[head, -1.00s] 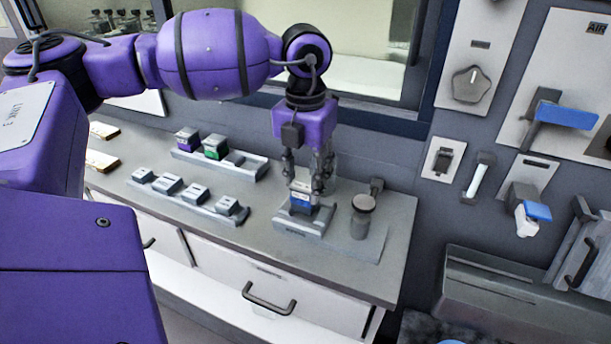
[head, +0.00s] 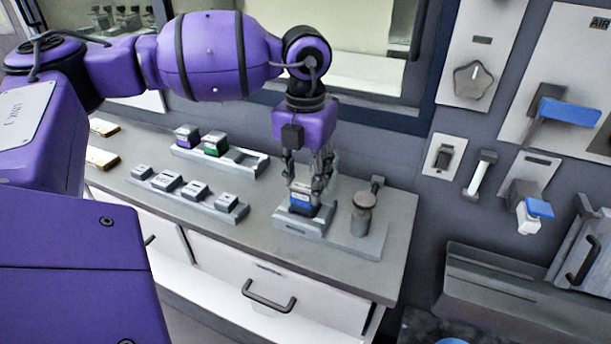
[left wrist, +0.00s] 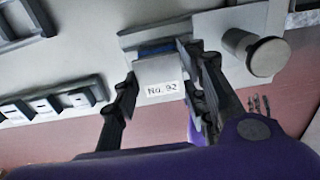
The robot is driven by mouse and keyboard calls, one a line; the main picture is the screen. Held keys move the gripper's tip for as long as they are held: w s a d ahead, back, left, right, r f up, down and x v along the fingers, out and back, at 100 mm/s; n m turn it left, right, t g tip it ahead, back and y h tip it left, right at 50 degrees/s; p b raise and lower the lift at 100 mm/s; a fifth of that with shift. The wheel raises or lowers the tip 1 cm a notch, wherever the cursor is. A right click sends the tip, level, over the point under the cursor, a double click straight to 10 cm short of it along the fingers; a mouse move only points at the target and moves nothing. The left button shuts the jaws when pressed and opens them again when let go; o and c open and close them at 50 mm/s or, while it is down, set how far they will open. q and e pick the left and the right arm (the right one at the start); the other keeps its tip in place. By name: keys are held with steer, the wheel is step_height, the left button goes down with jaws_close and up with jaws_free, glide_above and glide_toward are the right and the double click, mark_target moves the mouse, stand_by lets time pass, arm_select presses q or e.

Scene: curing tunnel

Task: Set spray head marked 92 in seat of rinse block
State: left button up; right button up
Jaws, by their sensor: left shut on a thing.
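The spray head marked No. 92 (left wrist: 160,80), a block with a white label and a blue band, is between the fingers of my left gripper (head: 308,188). My left gripper is shut on it and points down. In the head view the spray head (head: 302,205) is at the rinse block (head: 290,224), low in its seat. Whether it is fully down cannot be told. In the left wrist view the rinse block (left wrist: 128,40) lies just behind the spray head. My right gripper is not in view.
A round-topped post (head: 363,210) stands close right of the rinse block. To the left are a rack with several grey blocks (head: 193,190) and a rack with a purple block (head: 187,135) and a green block (head: 215,145). The counter's front edge is near.

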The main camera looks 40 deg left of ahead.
arm_select(q)
steer(key=shift+f+b, duration=0.35)
steer(key=shift+f, duration=0.5)
stand_by(0.3)
steer(key=o, duration=1.4)
